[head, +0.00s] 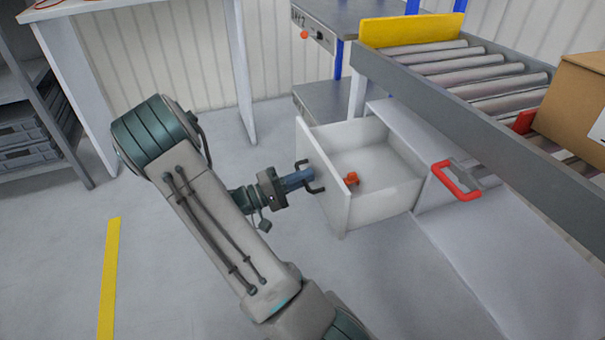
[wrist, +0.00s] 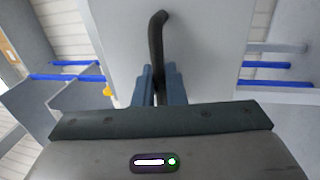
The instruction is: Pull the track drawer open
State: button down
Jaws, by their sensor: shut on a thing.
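The track drawer (head: 336,200) is a white box drawer under the roller conveyor, and it stands pulled out from its white housing. A small orange object (head: 351,179) lies inside it. Its dark bar handle (head: 313,188) is on the front panel. My gripper (head: 305,181) is at the front panel, shut on the handle. In the wrist view the dark handle (wrist: 157,35) runs down between the blue fingers of my gripper (wrist: 160,85), against the pale drawer front (wrist: 205,50). The fingertips partly hide the handle.
A roller conveyor (head: 440,95) with a yellow end plate (head: 410,31) runs above the drawer. A cardboard box (head: 572,105) sits on it. A red handle (head: 455,181) sticks out right of the drawer. A grey shelf (head: 30,135) stands at left. The floor before the drawer is clear.

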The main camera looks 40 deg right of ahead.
jog(key=shift+w+a, duration=0.15)
jog(key=shift+a, duration=0.3)
jog(key=c, duration=1.6)
grip_release()
jog(key=shift+c, duration=0.2)
jog(key=shift+a, duration=0.1)
jog(key=p+v, duration=0.3)
jog(key=v, duration=1)
jog(key=shift+a+f, duration=0.15)
jog(key=shift+a, duration=0.1)
jog(key=shift+w, duration=0.1)
